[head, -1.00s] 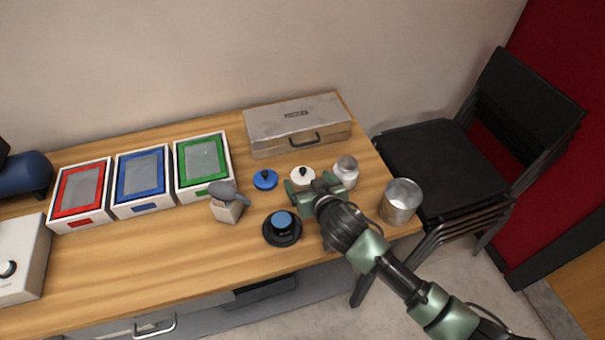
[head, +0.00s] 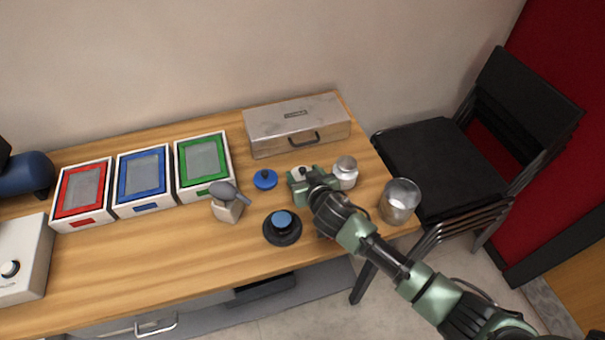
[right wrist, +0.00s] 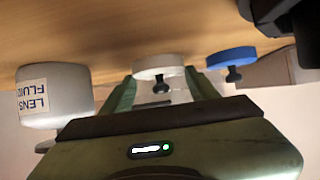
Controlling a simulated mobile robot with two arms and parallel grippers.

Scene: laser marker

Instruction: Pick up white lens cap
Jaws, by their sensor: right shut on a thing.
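The white lens cap (head: 300,171), a round disc with a small black knob, is on the table in the head view, partly hidden by my right gripper (head: 299,181). In the right wrist view the white lens cap (right wrist: 158,66) is between the green fingers of my right gripper (right wrist: 162,92), which are shut on its black knob. Whether the cap touches the table is hard to tell. My left gripper is not in view.
A blue cap (head: 265,180) lies left of the gripper. A lens fluid bottle (right wrist: 52,95) stands close on the other side. A metal case (head: 297,125) is behind, a metal cup (head: 400,201) at right, and a black round base with blue top (head: 282,228) in front.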

